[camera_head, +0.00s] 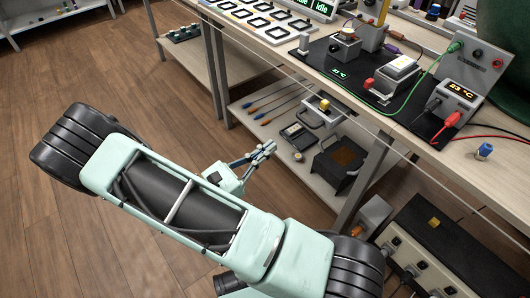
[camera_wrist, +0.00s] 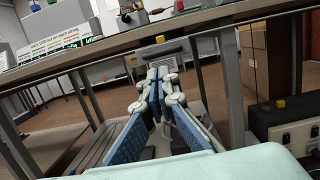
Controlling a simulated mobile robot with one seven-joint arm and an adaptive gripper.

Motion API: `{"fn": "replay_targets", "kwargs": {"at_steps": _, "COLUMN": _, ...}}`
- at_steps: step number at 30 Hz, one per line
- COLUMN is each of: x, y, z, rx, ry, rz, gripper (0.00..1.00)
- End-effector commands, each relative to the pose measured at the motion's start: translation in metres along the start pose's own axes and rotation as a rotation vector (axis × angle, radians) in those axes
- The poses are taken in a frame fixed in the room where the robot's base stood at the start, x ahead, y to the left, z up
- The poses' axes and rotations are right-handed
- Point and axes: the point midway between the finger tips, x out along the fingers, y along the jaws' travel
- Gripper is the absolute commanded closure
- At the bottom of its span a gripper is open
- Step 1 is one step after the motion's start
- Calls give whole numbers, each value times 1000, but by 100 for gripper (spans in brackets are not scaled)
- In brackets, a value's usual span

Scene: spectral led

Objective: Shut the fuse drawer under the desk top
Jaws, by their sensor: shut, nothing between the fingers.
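A grey drawer (camera_head: 311,120) shows just below the front edge of the desk top (camera_head: 430,148) in the head view. It sticks out past the edge, and a yellow block (camera_head: 324,104) is in or on it. In the wrist view, the grey drawer front (camera_wrist: 166,50) with a dark handle hangs under the desk edge, straight beyond my fingers. My gripper (camera_head: 270,148) is shut and empty, with its fingers pointing at the drawer. It is apart from the drawer in the head view. The fingertips (camera_wrist: 160,72) overlap the drawer's lower part in the wrist view.
A lower shelf (camera_head: 270,92) under the desk holds several screwdrivers, a meter (camera_head: 299,137) and a dark open box (camera_head: 340,163). A desk leg (camera_head: 352,204) stands to the right, near a black unit with sockets (camera_head: 430,250).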

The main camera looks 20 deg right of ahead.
Motion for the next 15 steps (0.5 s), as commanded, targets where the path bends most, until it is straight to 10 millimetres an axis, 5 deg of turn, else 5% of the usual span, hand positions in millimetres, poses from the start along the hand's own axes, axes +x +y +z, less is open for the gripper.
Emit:
{"fn": "replay_targets", "kwargs": {"at_steps": 9, "x": 68, "y": -1, "z": -3, "rx": 1, "ry": 1, "rz": -5, "gripper": 100}}
{"fn": "replay_targets", "kwargs": {"at_steps": 15, "x": 92, "y": -1, "z": -2, "rx": 2, "ry": 2, "rz": -2, "gripper": 100}}
